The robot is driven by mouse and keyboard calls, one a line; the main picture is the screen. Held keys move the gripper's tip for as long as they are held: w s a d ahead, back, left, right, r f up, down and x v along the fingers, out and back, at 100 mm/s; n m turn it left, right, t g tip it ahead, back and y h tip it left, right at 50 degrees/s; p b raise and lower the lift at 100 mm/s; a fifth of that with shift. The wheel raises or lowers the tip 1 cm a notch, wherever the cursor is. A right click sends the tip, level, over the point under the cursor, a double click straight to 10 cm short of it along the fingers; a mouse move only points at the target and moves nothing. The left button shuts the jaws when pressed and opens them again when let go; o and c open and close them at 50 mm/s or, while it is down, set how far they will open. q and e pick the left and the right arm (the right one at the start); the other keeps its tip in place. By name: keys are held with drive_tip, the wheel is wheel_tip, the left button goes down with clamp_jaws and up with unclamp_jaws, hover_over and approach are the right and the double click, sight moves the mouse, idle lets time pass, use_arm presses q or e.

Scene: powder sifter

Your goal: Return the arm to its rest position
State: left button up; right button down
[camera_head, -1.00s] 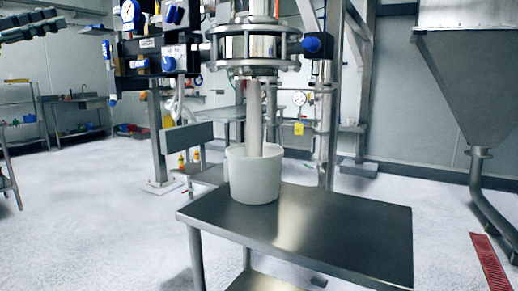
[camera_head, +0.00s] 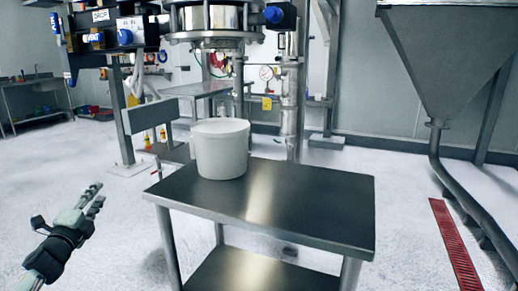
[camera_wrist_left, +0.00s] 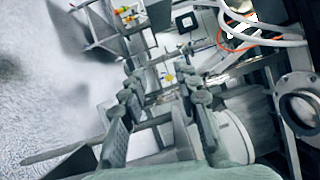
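My left gripper (camera_head: 98,196) is at the lower left of the head view, over the floor, left of the steel table and apart from it. It also shows in the left wrist view (camera_wrist_left: 160,85), where its two grey fingers stand apart with nothing held between them. My left arm comes in from the bottom left corner. My right gripper is not in view. A white bucket (camera_head: 220,152) stands upright on the table's back left part, below the steel sifter (camera_head: 212,18). The bucket's contents cannot be made out.
The steel table (camera_head: 300,205) is bare in front of and right of the bucket. A control box with blue knobs (camera_head: 125,37) hangs at the upper left. A large hopper (camera_head: 445,70) stands at the right. White floor is clear around my left gripper.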

use_arm(q)
drive_tip(key=s+d+f+n+g+y, duration=0.1)
drive_tip(key=s+d+f+n+g, duration=0.3)
drive_tip(key=f, duration=0.6)
drive_tip(key=s+f+n+g, duration=0.1)
drive_tip(key=s+f+n, duration=0.2)
drive_tip(key=s+f, duration=0.6)
drive_tip(key=s+d+f+n+g+y, duration=0.1)
drive_tip(key=s+d+f+n+g, duration=0.15)
drive_tip(key=f, duration=0.95)
drive_tip(key=s+d+f+n+g, duration=0.2)
drive_tip(key=s+f, duration=0.4)
drive_tip(key=s, duration=0.4)
drive_tip(key=s+d+f+n+g+h, duration=0.1)
drive_tip(key=s+d+f+g, duration=0.3)
drive_tip(key=s, duration=0.6)
drive_tip(key=s+d+f+n+g+h, duration=0.1)
drive_tip(key=s+d+f+n+g, duration=0.2)
drive_tip(key=s+f, duration=0.6)
drive_tip(key=shift+s+d+n, duration=0.55)
drive_tip(key=shift+s+d, duration=0.1)
drive_tip(key=shift+d, duration=0.55)
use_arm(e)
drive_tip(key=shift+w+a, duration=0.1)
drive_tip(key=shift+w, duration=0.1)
use_arm(q)
drive_tip(key=shift+g, duration=0.25)
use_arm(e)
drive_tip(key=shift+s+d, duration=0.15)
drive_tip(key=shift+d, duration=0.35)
